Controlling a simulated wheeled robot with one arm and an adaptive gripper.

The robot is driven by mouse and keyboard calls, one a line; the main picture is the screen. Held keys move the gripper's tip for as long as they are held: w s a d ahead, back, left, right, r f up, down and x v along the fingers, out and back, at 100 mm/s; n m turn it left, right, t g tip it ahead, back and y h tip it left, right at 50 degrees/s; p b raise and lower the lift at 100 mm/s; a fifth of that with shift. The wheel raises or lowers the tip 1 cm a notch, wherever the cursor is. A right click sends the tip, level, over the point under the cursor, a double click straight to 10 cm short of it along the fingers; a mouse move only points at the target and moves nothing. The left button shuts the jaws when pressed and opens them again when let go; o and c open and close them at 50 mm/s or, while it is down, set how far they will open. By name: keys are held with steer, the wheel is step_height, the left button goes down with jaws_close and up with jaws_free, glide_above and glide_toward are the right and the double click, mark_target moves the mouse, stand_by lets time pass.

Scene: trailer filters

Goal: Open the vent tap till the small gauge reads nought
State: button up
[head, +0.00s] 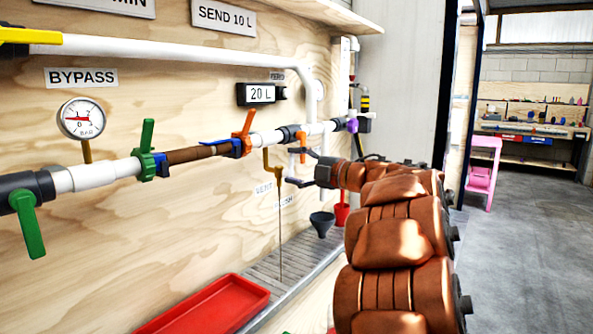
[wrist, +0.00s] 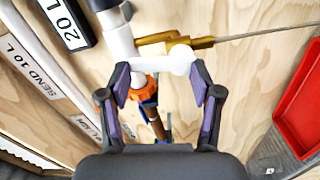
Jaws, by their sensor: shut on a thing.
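The small round gauge (head: 82,118) is on the plywood wall at the left, marked BAR with a red needle; its exact reading is too small to tell. In the wrist view the brass tap (wrist: 188,46) lies just beyond my fingertips. My gripper (wrist: 160,68), also in the head view (head: 301,168), is shut on a pale piece beside the brass, seemingly the tap's handle. My arm hides part of the pipework.
Green-handled (head: 147,140) and orange-handled (head: 245,128) valves sit along the pipe. A 20 L display (head: 260,94) is above. Below are a red tray (head: 205,305), a grating (head: 300,262), a dark funnel (head: 321,222) and a red one (head: 341,213). Open floor (head: 530,250) lies right.

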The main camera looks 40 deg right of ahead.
stand_by(0.4)
steer(key=o, duration=1.1)
steer(key=shift+o, duration=0.2)
steer(key=v, duration=1.2)
